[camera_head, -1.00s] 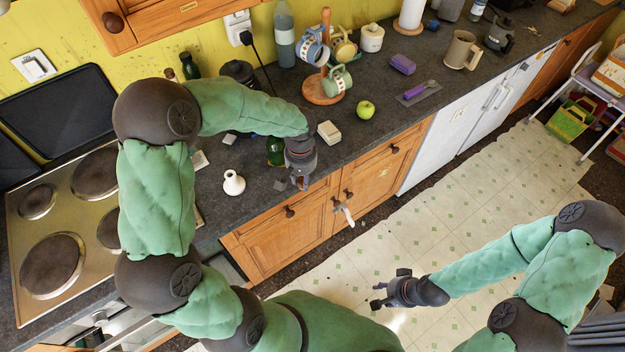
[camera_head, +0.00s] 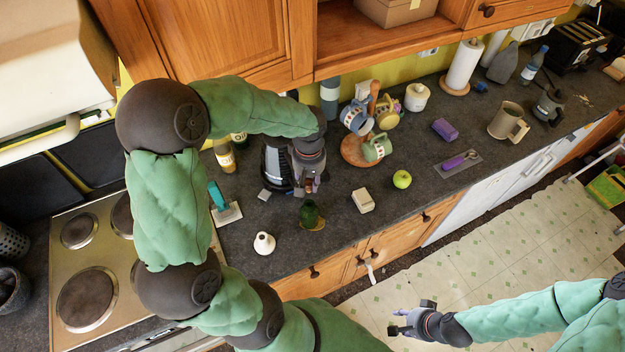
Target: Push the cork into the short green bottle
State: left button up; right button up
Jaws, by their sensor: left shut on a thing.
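The short green bottle (camera_head: 309,214) stands upright on a small tan mat (camera_head: 319,225) near the counter's front edge. My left gripper (camera_head: 311,186) is just above and behind the bottle in the picture, pointing down. It is shut on the cork (camera_head: 309,188), a small brownish piece mostly hidden between the fingers. The cork appears close over the bottle's mouth; I cannot tell whether they touch. My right gripper (camera_head: 396,321) is away from the counter, over the floor, with its fingers apart and empty.
A small white vase (camera_head: 264,243) stands left of the bottle, and a cream block (camera_head: 363,201) and green apple (camera_head: 402,179) lie to the right. A dark kettle-like appliance (camera_head: 274,165) and a mug tree (camera_head: 353,151) stand behind. The hob (camera_head: 68,255) is at left.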

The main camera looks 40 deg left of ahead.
aim_at(309, 190)
pick_arm(q)
jog(key=shift+f, duration=0.1)
dwell(0.3)
jog(key=shift+f+b, duration=2.95)
jog(key=shift+f, duration=0.1)
jog(key=shift+f+b, duration=1.5)
jog(key=o, duration=0.9)
jog(key=shift+o, duration=0.5)
jog(key=shift+o, duration=1.2)
jog(key=shift+r+p, duration=1.5)
jog(key=shift+r, duration=0.85)
